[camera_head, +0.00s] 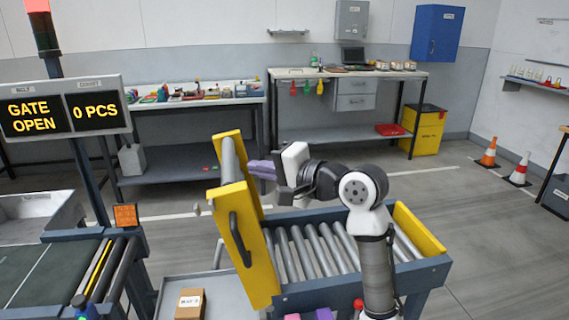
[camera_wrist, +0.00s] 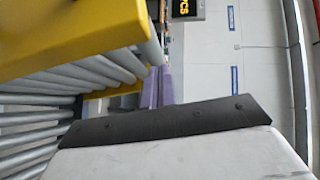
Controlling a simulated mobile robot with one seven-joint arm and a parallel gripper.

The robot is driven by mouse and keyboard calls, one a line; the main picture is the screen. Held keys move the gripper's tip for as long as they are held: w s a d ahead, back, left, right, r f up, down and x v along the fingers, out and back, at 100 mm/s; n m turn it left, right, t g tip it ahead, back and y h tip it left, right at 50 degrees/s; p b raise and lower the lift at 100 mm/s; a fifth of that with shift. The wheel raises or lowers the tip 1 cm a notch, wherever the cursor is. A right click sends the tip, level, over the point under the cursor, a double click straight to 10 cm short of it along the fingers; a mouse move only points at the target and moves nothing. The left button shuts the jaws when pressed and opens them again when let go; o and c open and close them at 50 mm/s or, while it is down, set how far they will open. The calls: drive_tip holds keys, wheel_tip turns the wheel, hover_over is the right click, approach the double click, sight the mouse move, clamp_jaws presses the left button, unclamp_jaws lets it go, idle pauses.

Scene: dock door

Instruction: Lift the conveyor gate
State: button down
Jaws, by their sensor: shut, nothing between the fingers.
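The conveyor gate (camera_head: 262,278) is a yellow-framed roller section standing steeply up at the left end of the roller conveyor (camera_head: 310,252) in the head view. A black handle (camera_head: 236,238) is on its left face. My gripper (camera_head: 258,169) has purple fingers that point left near the gate's upper end, on its right side. The fingers are shut with nothing between them, and they are off the handle. Whether they touch the gate I cannot tell. In the wrist view, the fingers (camera_wrist: 156,88) show beside a yellow frame (camera_wrist: 60,42) and grey rollers.
A display (camera_head: 67,108) reads "GATE OPEN" and "0 PCS". A belt conveyor (camera_head: 40,268) stands at left, across a gap holding a low grey surface with a brown box (camera_head: 190,303). Workbenches line the back wall. Traffic cones (camera_head: 520,170) stand at right, with open floor before them.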

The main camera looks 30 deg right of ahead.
drive_tip(key=shift+w+a+f, duration=0.15)
drive_tip(key=shift+a, duration=0.35)
drive_tip(key=shift+w+a+f, duration=0.1)
drive_tip(key=shift+w+a, duration=0.05)
drive_tip(key=shift+a, duration=0.35)
drive_tip(key=w+a+f+n+g+h+p, duration=0.1)
drive_tip(key=w+a+n+p, duration=0.1)
drive_tip(key=a, duration=0.7)
drive_tip(key=shift+w+f+g, duration=0.25)
drive_tip(key=shift+f+g, duration=0.05)
drive_tip(key=shift+f, duration=0.05)
